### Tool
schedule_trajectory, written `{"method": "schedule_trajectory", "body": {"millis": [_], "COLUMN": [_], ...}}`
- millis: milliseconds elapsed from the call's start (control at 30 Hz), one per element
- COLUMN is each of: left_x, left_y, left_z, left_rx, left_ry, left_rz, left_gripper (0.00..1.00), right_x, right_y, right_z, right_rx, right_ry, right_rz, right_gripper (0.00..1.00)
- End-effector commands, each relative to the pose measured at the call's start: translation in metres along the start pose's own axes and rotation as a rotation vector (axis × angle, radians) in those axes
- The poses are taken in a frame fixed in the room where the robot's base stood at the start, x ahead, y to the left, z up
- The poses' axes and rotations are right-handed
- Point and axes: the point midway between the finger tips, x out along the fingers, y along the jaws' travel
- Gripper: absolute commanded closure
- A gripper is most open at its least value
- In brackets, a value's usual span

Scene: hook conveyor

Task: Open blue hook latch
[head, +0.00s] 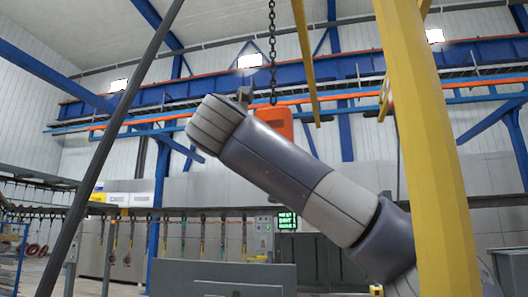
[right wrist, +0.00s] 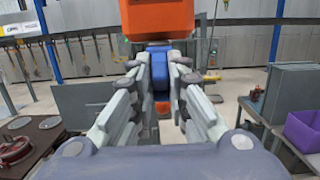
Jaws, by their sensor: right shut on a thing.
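An orange hoist block (head: 274,121) hangs from a dark chain (head: 271,45) in the head view, partly hidden behind my right arm. The block also shows at the top of the right wrist view (right wrist: 157,18). The blue hook part (right wrist: 159,72) is directly below the block. My right gripper (right wrist: 159,60) is shut on this blue part, with one finger on each side. The latch cannot be told apart from the rest of the hook. A small orange-red piece (right wrist: 164,110) shows lower down between the fingers. My left gripper is in neither view.
A yellow post (head: 428,150) stands close at the right of the head view. A dark slanted bar (head: 110,140) crosses the left. In the wrist view, a dark table (right wrist: 30,145) is at left, and a grey box (right wrist: 290,90) and purple bin (right wrist: 304,130) are at right.

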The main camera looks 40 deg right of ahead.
Motion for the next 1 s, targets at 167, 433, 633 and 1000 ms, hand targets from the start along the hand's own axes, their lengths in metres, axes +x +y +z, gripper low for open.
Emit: {"method": "schedule_trajectory", "body": {"millis": [167, 433, 633, 1000], "left_x": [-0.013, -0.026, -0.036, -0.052], "left_y": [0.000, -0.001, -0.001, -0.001], "left_z": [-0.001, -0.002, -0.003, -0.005], "left_rx": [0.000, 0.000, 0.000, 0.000], "left_ry": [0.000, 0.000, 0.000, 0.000], "left_rz": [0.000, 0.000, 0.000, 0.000], "left_gripper": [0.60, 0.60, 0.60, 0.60], "right_x": [0.001, 0.001, 0.002, 0.003], "right_y": [-0.001, 0.000, -0.001, -0.001], "right_z": [0.011, 0.016, 0.020, 0.026], "right_rx": [0.005, 0.003, 0.004, 0.004], "right_ry": [0.032, 0.091, 0.133, 0.202], "right_rz": [0.001, 0.002, 0.001, 0.001], "right_gripper": [1.00, 1.00, 1.00, 1.00]}}
